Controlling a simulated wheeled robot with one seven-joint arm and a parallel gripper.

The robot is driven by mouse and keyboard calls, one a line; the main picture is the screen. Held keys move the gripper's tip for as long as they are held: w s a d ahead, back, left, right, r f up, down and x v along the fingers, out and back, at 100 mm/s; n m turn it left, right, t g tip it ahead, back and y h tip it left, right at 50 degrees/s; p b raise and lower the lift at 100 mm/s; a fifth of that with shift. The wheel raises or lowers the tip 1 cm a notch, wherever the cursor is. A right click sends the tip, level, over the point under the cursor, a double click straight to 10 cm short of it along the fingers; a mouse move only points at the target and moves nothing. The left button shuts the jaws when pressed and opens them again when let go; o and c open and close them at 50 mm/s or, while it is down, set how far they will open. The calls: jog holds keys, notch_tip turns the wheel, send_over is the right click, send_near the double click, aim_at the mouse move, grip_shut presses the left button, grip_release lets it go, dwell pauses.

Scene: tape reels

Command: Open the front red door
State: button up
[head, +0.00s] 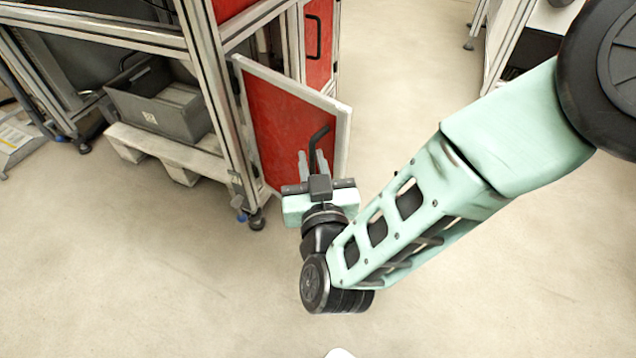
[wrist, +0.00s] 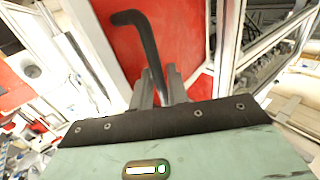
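The front red door (head: 280,115) has a pale metal frame and stands ajar, swung out from the cabinet post on its left in the head view. Its red panel also shows in the wrist view (wrist: 185,35). The black bent door handle (head: 315,137) is on the free-edge side of the door; in the wrist view the handle (wrist: 147,38) runs down between the fingers. My gripper (head: 311,160) is at the lower part of the handle, with its two grey fingers close on either side of it. The fingers (wrist: 159,85) appear shut on the handle; the exact contact is partly hidden.
The metal-framed cabinet (head: 205,90) stands left of the door. A second red door (head: 319,35) with a black handle is behind. A grey bin (head: 160,105) sits on a low pale pallet (head: 165,150). The floor (head: 150,270) in front is clear.

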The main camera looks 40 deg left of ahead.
jog(key=p+v, duration=0.4)
jog(key=v, duration=1.3)
jog(key=shift+s+r, duration=0.1)
jog(key=shift+r, duration=0.1)
